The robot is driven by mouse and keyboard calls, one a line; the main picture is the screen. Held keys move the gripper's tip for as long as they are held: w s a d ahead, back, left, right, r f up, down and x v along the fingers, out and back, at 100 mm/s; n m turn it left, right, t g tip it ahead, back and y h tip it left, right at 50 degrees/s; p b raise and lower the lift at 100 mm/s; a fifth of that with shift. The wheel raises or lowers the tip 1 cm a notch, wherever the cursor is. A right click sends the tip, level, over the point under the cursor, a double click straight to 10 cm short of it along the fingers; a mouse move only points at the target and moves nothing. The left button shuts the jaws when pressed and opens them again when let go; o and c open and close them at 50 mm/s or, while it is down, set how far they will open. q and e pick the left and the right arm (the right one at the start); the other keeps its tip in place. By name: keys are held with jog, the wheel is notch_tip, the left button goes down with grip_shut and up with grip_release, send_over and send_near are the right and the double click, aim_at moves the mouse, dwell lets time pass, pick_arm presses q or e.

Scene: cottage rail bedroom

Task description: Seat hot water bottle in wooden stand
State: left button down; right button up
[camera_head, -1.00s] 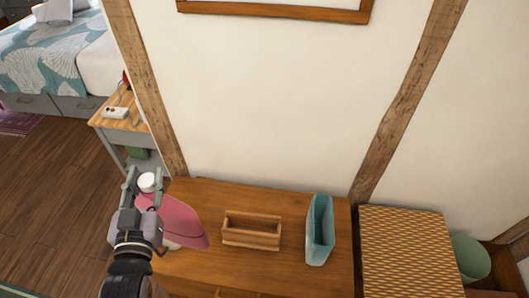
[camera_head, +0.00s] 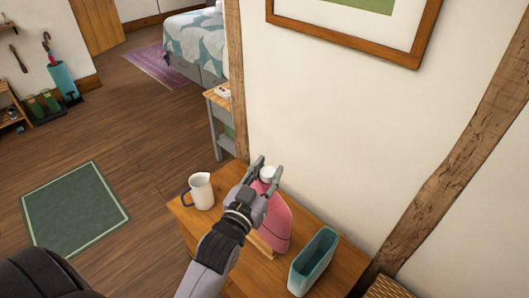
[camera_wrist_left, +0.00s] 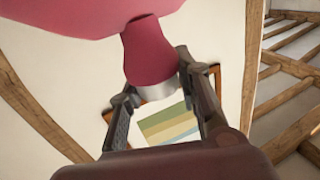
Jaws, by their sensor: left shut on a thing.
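The pink hot water bottle (camera_head: 275,222) hangs from my left gripper (camera_head: 268,168), which is shut around its neck near the pale cap (camera_head: 267,173). The bottle's body points down, in front of the wall. The wooden stand (camera_head: 259,246) is mostly hidden behind the bottle and my left arm; only a sliver shows. I cannot tell whether the bottle's lower end is above the stand or inside it. In the left wrist view the bottle's neck (camera_wrist_left: 150,52) and silvery collar sit between the fingers. My right gripper is not in view.
A white mug with a blue handle (camera_head: 200,191) stands at the left end of the wooden dresser top (camera_head: 204,225). A teal open holder (camera_head: 312,262) stands close to the right of the bottle. The wall with a timber post is right behind.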

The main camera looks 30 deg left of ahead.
pick_arm(q)
jog(key=w+a+f+n+y+b, duration=0.1)
jog(key=w+a+f, duration=0.1)
jog(key=w+a, duration=0.5)
jog(key=shift+w+a+f+y, duration=0.2)
jog(key=shift+w+y, duration=0.1)
jog(key=shift+w, duration=0.7)
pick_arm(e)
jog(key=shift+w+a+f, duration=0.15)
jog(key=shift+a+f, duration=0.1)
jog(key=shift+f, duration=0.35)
pick_arm(q)
jog(key=shift+d, duration=0.1)
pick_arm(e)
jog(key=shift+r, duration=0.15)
pick_arm(q)
notch_tip(320, 180, down, 6)
jog(key=b, duration=0.3)
jog(key=shift+r, duration=0.1)
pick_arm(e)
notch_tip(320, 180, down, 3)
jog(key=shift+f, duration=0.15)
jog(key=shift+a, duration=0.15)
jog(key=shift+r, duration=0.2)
